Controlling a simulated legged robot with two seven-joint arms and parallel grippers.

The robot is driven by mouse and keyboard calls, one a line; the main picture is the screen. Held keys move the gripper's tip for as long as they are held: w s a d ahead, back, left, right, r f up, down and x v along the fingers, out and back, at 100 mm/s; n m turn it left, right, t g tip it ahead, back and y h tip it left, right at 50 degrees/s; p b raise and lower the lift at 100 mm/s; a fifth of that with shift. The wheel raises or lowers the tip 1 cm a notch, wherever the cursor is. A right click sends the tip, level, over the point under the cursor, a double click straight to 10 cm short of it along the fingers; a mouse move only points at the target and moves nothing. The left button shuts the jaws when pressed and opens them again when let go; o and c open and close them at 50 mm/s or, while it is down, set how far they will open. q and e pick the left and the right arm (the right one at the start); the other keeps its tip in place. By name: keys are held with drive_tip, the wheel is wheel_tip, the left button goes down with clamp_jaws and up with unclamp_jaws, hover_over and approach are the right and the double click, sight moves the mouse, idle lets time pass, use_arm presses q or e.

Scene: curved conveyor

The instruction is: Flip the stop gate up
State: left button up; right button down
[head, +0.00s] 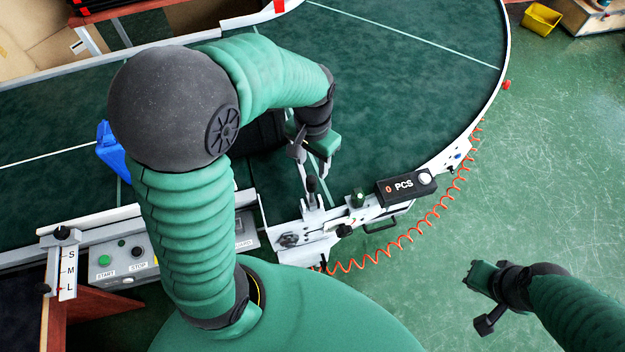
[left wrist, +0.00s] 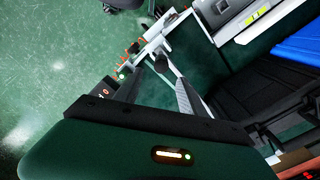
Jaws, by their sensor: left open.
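The stop gate mechanism (head: 310,222) is a pale metal bracket with a dark-knobbed lever on the conveyor's near rail. It also shows in the left wrist view (left wrist: 154,38), beyond the fingertips. Whether its plate is up or down I cannot tell. My left gripper (head: 316,178) is open, pointing down over the belt just behind the bracket. In the left wrist view its fingers (left wrist: 160,68) are apart with nothing clearly held between them; contact with the gate cannot be told. My right gripper (head: 480,300) is over the floor at lower right, away from the conveyor; its jaws are unclear.
The green curved belt (head: 420,75) has a raised rim. A PCS counter (head: 405,187) and coiled orange hose (head: 400,243) lie right of the gate. A start/stop panel (head: 122,262) is at left. A black crate and blue bin (head: 112,152) are partly hidden behind my left arm.

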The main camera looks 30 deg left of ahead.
sight(312, 178)
use_arm(q)
drive_tip(key=f, duration=1)
drive_tip(key=shift+a, duration=0.25)
drive_tip(key=shift+w+d, duration=0.1)
drive_tip(key=shift+d+r, duration=0.1)
drive_tip(key=c, duration=0.5)
clamp_jaws()
